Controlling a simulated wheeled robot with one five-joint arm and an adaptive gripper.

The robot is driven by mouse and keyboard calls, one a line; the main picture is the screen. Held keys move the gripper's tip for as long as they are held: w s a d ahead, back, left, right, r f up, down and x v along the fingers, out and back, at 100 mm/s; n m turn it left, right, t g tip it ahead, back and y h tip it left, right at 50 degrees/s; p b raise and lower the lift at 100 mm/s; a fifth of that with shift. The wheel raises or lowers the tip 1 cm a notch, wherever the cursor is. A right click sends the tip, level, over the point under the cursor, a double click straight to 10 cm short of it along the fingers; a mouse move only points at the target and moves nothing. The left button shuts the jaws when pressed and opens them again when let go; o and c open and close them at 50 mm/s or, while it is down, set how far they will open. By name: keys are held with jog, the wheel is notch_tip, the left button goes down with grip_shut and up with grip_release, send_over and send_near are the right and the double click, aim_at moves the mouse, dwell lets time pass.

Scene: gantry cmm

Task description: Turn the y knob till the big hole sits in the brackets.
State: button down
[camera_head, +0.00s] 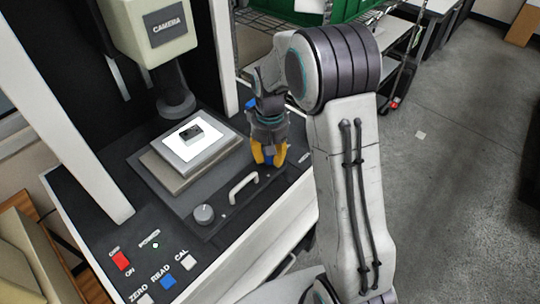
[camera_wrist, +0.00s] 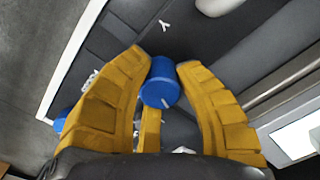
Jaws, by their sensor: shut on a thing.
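The blue y knob (camera_wrist: 160,88) shows in the wrist view between my yellow fingers, with a pale Y-shaped mark beside it and a short white line on its face. A small dark part (camera_head: 191,132) lies on the bright stage plate (camera_head: 206,152) under the camera (camera_head: 166,30). Its holes are too small to tell. No brackets or screen are in view.
A grey knob (camera_head: 204,213) and a white handle (camera_head: 243,187) are on the front of the machine. Red, blue and white buttons are at the near left. Another blue thing (camera_wrist: 60,121) is at the wrist view's left. Open grey floor lies to the right.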

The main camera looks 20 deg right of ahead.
dwell(0.4)
jog(key=c, duration=0.9)
grip_release()
jog(key=shift+o, duration=0.2)
notch_tip(320, 180, up, 12)
